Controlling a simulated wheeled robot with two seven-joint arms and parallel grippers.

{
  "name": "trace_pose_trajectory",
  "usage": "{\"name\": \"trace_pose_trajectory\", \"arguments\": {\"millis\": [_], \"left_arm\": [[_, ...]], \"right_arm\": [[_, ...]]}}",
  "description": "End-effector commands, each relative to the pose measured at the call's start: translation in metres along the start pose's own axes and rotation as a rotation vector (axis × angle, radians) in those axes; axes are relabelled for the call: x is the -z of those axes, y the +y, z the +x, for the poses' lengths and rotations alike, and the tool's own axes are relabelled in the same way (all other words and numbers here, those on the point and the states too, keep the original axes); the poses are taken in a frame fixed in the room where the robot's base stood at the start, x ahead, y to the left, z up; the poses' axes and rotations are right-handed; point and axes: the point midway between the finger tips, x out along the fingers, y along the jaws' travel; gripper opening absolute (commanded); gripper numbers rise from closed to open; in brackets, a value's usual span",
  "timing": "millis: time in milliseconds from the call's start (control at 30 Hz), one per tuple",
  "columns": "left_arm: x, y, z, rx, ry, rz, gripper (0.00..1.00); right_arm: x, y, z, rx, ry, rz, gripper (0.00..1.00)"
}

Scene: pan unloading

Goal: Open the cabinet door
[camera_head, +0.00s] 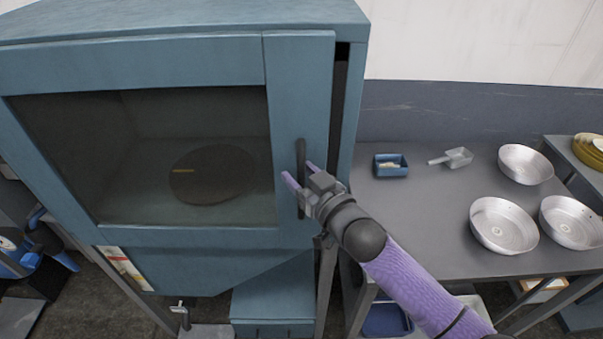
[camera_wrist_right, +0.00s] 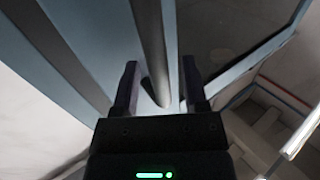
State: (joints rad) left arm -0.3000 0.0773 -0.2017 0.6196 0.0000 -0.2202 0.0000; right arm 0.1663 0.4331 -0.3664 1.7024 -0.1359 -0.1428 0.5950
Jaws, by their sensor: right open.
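A blue cabinet (camera_head: 130,62) fills the left of the head view. Its door (camera_head: 297,90) has a dark glass window (camera_head: 130,130), with a round brown disc (camera_head: 212,174) visible behind it. A dark vertical handle (camera_head: 301,160) is on the door's right side. My right gripper (camera_head: 301,180) is open at the handle, with one finger on each side. In the right wrist view the handle (camera_wrist_right: 152,50) runs between the two open fingers (camera_wrist_right: 160,85). I cannot tell whether they touch it. A dark gap shows along the door's right edge. My left gripper is not in view.
A grey table (camera_head: 420,220) stands right of the cabinet. It holds a blue bin (camera_head: 390,170), a metal scoop (camera_head: 457,157) and several round metal pans (camera_head: 503,226). A blue box (camera_head: 272,295) sits under the cabinet. Blue items (camera_head: 45,255) lie at the lower left.

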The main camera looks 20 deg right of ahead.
Motion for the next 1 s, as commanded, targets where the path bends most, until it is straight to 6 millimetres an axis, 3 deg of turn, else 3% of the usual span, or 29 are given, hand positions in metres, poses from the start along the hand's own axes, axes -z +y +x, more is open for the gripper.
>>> {"name": "trace_pose_trajectory", "arguments": {"millis": [267,500,533,1000], "left_arm": [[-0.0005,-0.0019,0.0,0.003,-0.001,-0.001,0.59],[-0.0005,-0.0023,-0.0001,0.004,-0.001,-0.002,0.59],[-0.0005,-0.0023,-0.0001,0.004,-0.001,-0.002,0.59],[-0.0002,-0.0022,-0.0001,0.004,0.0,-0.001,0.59]], "right_arm": [[-0.0002,-0.0002,0.002,0.0,-0.001,0.0,0.54],[-0.0003,0.0,0.0018,0.0,-0.001,0.0,0.03],[-0.0002,0.0,0.0018,0.0,-0.001,0.0,0.0],[-0.0003,0.0,0.0017,0.0,-0.001,0.0,0.0]]}}
